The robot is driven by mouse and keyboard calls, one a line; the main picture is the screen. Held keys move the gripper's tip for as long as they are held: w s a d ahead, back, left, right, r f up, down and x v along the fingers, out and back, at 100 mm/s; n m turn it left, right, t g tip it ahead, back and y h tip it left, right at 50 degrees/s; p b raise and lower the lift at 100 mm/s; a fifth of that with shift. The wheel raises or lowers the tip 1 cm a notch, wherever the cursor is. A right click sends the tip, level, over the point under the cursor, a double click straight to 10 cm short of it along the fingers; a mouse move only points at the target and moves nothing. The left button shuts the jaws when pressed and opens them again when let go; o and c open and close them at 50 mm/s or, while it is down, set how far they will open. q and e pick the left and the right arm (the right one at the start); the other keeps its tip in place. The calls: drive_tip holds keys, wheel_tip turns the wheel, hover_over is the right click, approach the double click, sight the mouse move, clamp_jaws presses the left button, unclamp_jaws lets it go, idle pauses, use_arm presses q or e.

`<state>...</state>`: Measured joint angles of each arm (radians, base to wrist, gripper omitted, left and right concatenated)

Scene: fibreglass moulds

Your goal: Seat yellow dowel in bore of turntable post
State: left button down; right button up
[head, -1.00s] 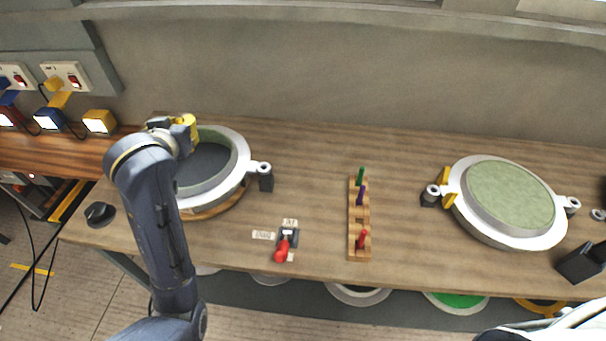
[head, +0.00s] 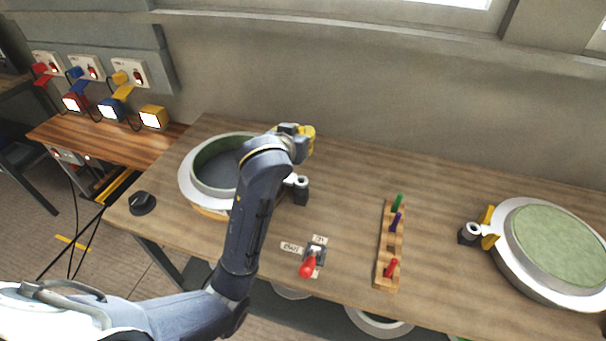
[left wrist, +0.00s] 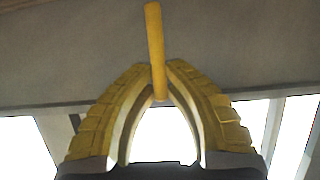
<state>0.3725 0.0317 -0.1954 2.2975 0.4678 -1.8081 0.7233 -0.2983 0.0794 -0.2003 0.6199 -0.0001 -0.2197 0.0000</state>
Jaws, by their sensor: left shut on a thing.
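My left gripper (head: 308,137) is shut on the yellow dowel (left wrist: 155,45). In the left wrist view the dowel stands nearly upright in the picture, its lower end between the yellow fingertips. In the head view I cannot tell the dowel from the yellow fingers. A round mould turntable (head: 188,185) with a white rim lies at left, partly hidden by my left arm. A dark post (head: 301,195) with a pale ringed top is at its right side. The gripper appears above and beyond this post in the picture; its height is unclear. My right gripper is out of view.
A wooden rack (head: 386,272) holds green (head: 398,202), purple (head: 396,222) and red (head: 391,268) dowels. A red-handled switch (head: 309,264) sits near the front edge. Another green-topped turntable (head: 560,243) with a post (head: 468,233) is at right.

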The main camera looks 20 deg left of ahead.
use_arm(q)
wheel_tip(320, 180, down, 14)
drive_tip(key=shift+r, duration=0.15)
idle(0.5)
drive_tip(key=c, duration=1.5)
unclamp_jaws()
drive_tip(key=shift+o, duration=0.2)
drive_tip(key=shift+r, duration=0.1)
drive_tip(key=v, duration=1.2)
